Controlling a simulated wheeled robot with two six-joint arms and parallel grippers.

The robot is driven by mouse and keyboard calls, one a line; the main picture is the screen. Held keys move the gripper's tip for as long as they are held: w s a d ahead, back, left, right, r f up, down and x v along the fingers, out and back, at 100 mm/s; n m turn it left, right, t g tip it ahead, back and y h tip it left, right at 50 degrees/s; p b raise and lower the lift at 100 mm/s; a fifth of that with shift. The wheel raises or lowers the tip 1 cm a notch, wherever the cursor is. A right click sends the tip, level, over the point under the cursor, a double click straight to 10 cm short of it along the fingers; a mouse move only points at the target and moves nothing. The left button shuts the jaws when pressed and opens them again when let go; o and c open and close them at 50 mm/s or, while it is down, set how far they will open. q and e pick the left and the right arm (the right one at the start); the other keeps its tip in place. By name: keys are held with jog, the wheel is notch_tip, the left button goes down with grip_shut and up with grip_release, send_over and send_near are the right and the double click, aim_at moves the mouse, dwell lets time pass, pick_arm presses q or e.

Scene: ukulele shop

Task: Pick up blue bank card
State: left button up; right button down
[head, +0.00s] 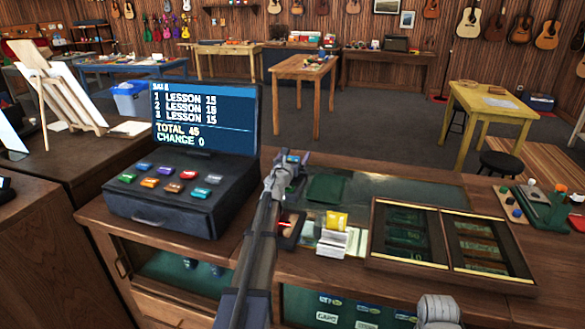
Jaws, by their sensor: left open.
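My left gripper (287,163) reaches over the wooden counter from the bottom of the head view. Its jaws are open above the far part of the counter, behind the dark green mat's left side. A small blue patch (293,158) shows at its fingertips; I cannot tell whether it is the blue bank card or part of the gripper. No other blue card shows clearly on the counter top. My left arm hides part of the counter. A grey rounded part at the bottom right seems to be my right arm; its fingers do not show.
A cash register (190,180) stands left of my left arm. A dark card reader (290,228), a yellow packet (337,220) and white cards (331,242) lie right of it. A divided wooden cash tray (434,239) sits further right. A dark green mat (325,188) lies behind.

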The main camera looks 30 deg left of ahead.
pick_arm(q)
jog(key=shift+c, duration=0.2)
jog(key=c, duration=1.3)
notch_tip(320, 180, up, 10)
jog(key=p, duration=1)
